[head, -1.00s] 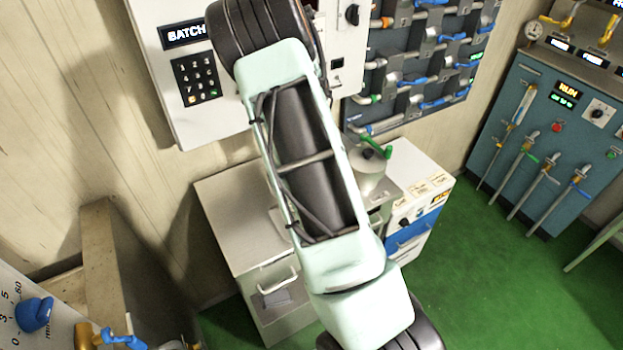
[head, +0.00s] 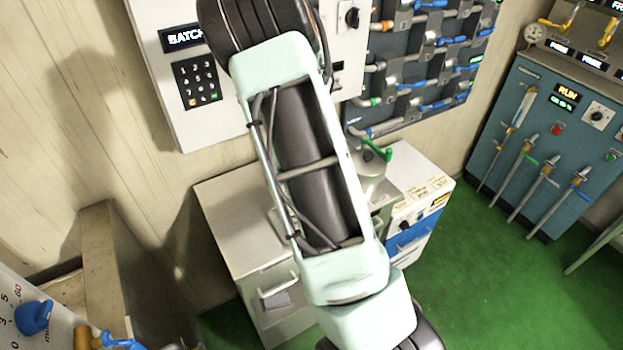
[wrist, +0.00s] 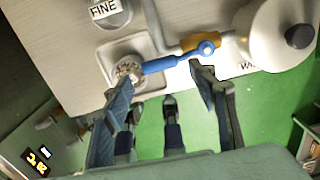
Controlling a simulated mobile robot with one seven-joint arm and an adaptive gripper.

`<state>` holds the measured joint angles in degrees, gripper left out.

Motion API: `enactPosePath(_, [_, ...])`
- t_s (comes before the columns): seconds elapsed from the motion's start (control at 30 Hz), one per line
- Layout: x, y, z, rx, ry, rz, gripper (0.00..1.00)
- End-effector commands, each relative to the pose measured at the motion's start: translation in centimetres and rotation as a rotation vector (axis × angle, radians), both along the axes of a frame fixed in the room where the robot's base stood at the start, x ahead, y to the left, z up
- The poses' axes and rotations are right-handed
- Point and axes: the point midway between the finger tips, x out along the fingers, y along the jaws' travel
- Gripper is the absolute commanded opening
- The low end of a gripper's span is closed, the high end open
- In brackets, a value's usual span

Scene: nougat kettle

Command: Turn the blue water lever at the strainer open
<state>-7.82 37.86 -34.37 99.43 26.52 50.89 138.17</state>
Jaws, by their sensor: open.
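The blue water lever (wrist: 166,63) shows in the wrist view, joined to a brass valve (wrist: 201,42) at its right end. It points left, with its tip by the strainer (wrist: 131,68), a small round grate in a recessed square basin. My gripper (wrist: 161,88) is open, its two dark fingers apart and empty. The lever lies across the picture just beyond the fingertips, between them; whether either finger touches it I cannot tell. In the head view my arm fills the middle and my gripper is out of sight.
A white round vessel (wrist: 268,35) stands right of the valve, and a fitting labelled FINE (wrist: 111,12) is above the strainer. In the head view, a keypad panel (head: 190,85), a pipe board (head: 425,75) and a low cabinet (head: 235,215) are near my arm.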

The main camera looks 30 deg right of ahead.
Motion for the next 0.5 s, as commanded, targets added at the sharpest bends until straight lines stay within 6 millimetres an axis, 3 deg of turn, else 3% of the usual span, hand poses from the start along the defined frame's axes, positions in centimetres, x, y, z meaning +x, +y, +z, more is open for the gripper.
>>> enactPosePath(0.2, [0.1,0.1,4.5,0.0,-0.004,0.001,0.53])
enactPosePath(0.5, [0.0,0.0,6.7,0.0,-0.001,-0.001,0.53])
